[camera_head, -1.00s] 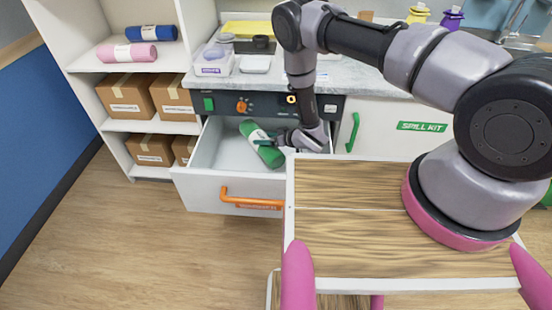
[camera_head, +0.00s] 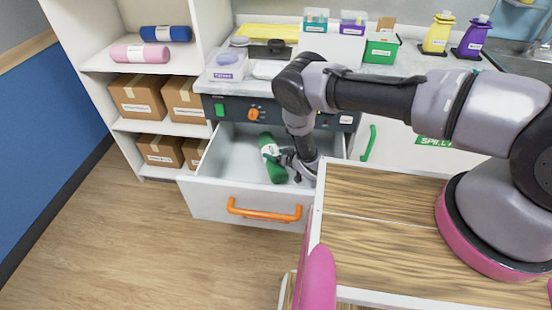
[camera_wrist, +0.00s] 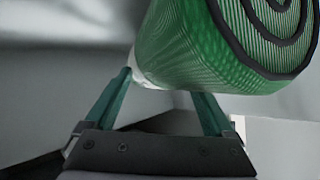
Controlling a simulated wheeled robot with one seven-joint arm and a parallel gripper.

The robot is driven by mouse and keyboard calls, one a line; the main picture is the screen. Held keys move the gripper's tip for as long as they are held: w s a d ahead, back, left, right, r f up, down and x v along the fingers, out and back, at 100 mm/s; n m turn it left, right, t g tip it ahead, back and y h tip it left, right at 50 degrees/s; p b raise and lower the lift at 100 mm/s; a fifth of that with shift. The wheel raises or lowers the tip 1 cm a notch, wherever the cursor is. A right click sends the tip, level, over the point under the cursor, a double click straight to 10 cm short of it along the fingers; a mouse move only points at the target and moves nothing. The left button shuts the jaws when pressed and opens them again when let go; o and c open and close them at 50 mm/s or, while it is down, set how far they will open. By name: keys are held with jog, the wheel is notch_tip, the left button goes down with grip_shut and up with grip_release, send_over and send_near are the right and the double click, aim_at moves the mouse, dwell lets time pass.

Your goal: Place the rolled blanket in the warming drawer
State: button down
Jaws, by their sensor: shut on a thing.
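The rolled blanket (camera_head: 275,171) is a green roll with a white band, lying lengthwise, slightly slanted, inside the open warming drawer (camera_head: 210,204). The drawer is white with an orange handle (camera_head: 264,212). My gripper (camera_head: 284,157) reaches down into the drawer from the right and is shut on the roll near its middle. In the wrist view, the green fingers (camera_wrist: 163,88) stand apart against the roll (camera_wrist: 190,50), whose spiral end faces the camera. Whether the roll rests on the drawer floor or hangs just above it, I cannot tell.
A wooden-topped surface (camera_head: 390,215) stands right of the drawer, close to my arm. Shelves at left hold a blue roll (camera_head: 166,34), a pink roll (camera_head: 140,53) and cardboard boxes (camera_head: 139,97). The counter (camera_head: 225,88) above carries bins and bottles. Drawer space left of the roll is clear.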

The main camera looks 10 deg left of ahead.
jog(key=shift+f, duration=1)
jog(key=shift+f, duration=0.1)
grip_release()
jog(key=v, duration=0.7)
jog(key=shift+s+d, duration=0.15)
